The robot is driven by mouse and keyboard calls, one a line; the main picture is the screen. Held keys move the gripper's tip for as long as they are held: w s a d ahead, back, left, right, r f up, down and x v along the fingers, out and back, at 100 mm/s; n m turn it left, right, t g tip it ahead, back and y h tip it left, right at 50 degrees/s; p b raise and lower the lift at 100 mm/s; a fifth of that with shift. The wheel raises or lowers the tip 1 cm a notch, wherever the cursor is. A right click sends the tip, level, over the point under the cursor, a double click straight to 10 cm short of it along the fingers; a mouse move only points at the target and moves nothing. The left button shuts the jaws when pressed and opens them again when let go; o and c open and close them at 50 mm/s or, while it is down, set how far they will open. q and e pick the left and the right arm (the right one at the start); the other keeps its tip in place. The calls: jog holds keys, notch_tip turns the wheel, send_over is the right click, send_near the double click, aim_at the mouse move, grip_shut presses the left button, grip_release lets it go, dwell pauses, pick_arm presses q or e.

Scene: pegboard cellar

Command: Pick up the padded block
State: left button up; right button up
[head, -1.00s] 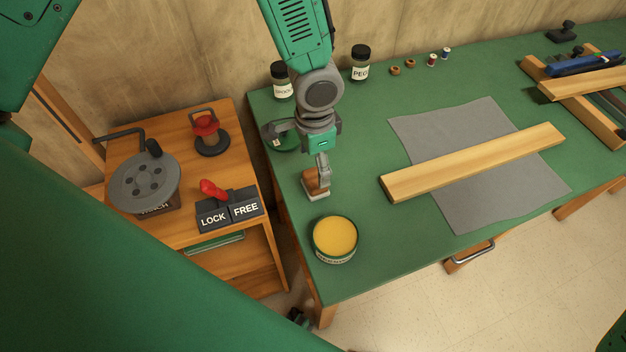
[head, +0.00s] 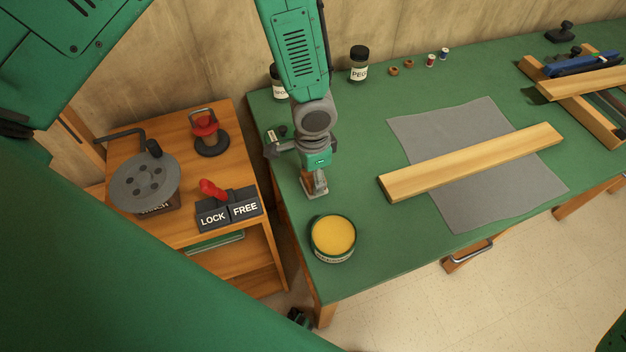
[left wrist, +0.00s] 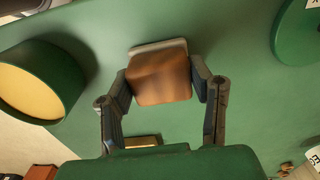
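The padded block (head: 307,187), brown with a pale pad along one side, sits near the left end of the green bench, mostly hidden by my gripper in the head view. In the left wrist view the block (left wrist: 160,77) shows between the fingertips. My left gripper (head: 314,190) is low over the block. In the left wrist view my left gripper (left wrist: 160,82) is open, with one finger on each side of the block; a narrow gap shows on the left, and contact on the right is unclear. My right gripper is not in view.
An open tin with yellow contents (head: 333,238) stands close in front of the block. A wooden plank (head: 470,162) lies across a grey sheet (head: 470,212) to the right. Jars, including the PEG jar (head: 358,66), stand behind. A wooden cart (head: 241,165) is to the left.

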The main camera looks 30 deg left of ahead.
pick_arm(q)
jog(key=shift+d, duration=0.3)
jog(key=shift+w+d+r, duration=0.1)
jog(key=shift+d+r, duration=0.05)
jog(key=shift+r, duration=0.4)
jog(key=r, duration=0.7)
jog(key=shift+a+r, duration=0.35)
jog(key=shift+r, duration=0.55)
jog(key=shift+d+r, duration=0.1)
jog(key=shift+d, duration=0.05)
jog(key=shift+o, duration=0.7)
jog(key=shift+d, duration=0.1)
